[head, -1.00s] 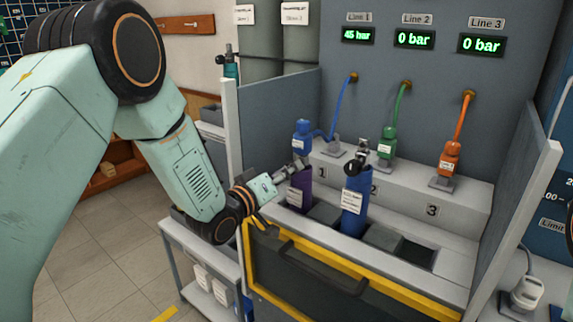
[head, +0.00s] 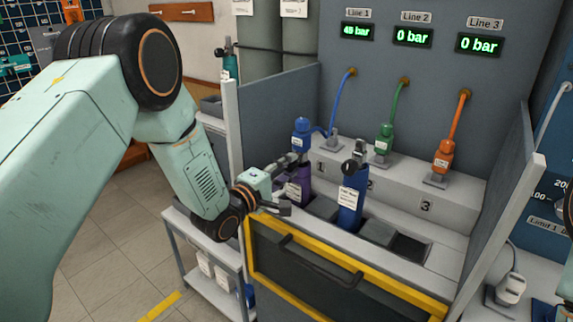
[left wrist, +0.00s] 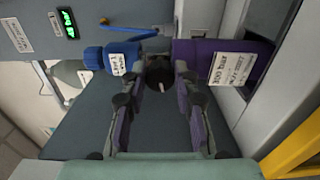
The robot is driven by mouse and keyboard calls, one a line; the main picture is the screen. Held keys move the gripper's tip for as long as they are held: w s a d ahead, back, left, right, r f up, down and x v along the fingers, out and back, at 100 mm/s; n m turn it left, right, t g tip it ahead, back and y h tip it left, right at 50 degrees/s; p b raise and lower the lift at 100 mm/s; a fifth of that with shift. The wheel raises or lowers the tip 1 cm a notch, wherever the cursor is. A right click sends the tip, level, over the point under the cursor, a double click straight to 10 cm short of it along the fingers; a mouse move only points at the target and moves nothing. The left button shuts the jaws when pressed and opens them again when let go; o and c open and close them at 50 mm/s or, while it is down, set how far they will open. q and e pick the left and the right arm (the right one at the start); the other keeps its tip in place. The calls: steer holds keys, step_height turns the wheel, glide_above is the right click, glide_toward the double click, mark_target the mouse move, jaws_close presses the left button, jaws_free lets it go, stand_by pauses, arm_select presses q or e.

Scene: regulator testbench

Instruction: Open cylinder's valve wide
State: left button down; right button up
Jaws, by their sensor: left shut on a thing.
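The purple cylinder (head: 297,190) stands upright in bay 1. The blue regulator (head: 300,135) sits above its valve, with a blue hose to the Line 1 outlet. My left gripper (head: 288,163) is at the valve from the left, between cylinder and regulator. In the left wrist view, its two fingers (left wrist: 158,85) close on the dark round valve knob (left wrist: 158,76). The purple cylinder (left wrist: 215,62) lies to the right there and the blue regulator (left wrist: 112,58) to the left. The Line 1 display (head: 357,31) reads about 48 bar. My right gripper is not in view.
A blue cylinder (head: 350,205) stands close by on the right. Green (head: 384,140) and orange (head: 443,155) regulators rest on the ledge; Lines 2 and 3 read 0 bar. Grey side panels (head: 280,110) and a yellow-framed front gate (head: 320,275) enclose the bench.

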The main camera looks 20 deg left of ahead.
arm_select(q)
steer(key=shift+n+p, duration=0.35)
steer(key=shift+n, duration=1.05)
steer(key=c, duration=1)
jaws_free()
steer(key=v, duration=1.2)
